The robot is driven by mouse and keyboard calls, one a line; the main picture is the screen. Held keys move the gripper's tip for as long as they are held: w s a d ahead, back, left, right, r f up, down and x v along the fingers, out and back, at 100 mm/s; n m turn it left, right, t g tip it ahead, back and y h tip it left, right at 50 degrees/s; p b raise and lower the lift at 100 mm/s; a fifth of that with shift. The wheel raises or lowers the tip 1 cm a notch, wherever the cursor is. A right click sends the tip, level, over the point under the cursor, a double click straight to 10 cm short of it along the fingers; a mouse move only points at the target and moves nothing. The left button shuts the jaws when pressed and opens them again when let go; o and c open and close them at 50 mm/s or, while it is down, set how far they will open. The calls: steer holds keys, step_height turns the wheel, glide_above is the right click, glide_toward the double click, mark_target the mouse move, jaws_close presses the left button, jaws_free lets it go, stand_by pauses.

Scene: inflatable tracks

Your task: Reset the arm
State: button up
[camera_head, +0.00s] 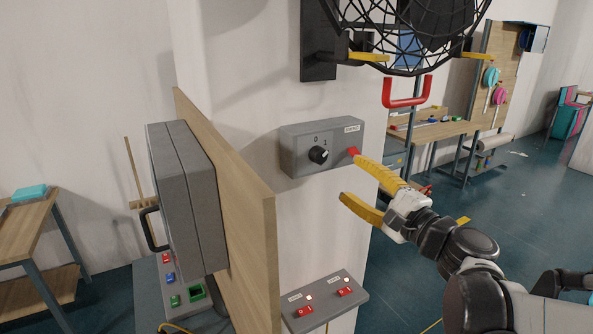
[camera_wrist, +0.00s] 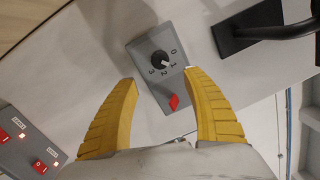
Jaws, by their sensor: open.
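My gripper (camera_head: 349,175) has yellow fingers and is open in front of a grey control box (camera_head: 296,155) on the white wall. In the wrist view the gripper (camera_wrist: 160,85) shows its two fingers spread, with nothing between them but the box behind. The box carries a black rotary knob (camera_head: 318,155) with numbers around it and a red part (camera_wrist: 174,102) beside it. In the head view one fingertip overlaps the red part; I cannot tell whether they touch. My arm reaches in from the lower right.
A wooden panel (camera_head: 245,215) with a grey case stands left of the box. A black wire cage (camera_head: 425,30) and a red handle (camera_head: 407,92) are above right. A grey panel with red switches (camera_head: 325,301) is below. Open floor (camera_head: 520,210) lies to the right.

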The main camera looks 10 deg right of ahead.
steer(key=s+a+f+n+g+b, duration=0.2)
steer(key=s+a+f+n+b, duration=0.15)
steer(key=f, duration=0.45)
steer(key=s+a+f+n+g+b, duration=0.2)
steer(key=a+f+n+g+b, duration=0.1)
steer(key=f+b, duration=0.3)
steer(key=s+a+f+n+g+b, duration=0.2)
steer(key=s+a+f+n+b, duration=0.15)
steer(key=f, duration=0.55)
steer(key=s+d+f+n+g+h+b, duration=0.1)
steer(key=s+d+f+n+h+b, duration=0.1)
steer(key=f, duration=0.6)
steer(key=s+d+f+n+g+h+b, duration=0.2)
steer(key=s+d+f+n+h+b, duration=0.1)
steer(key=s+f, duration=0.5)
steer(key=n+h+b, duration=0.1)
steer(key=n+b, duration=0.1)
steer(key=b, duration=0.1)
steer(key=shift+d+g+h+b, duration=0.3)
steer(key=shift+h+b, duration=0.1)
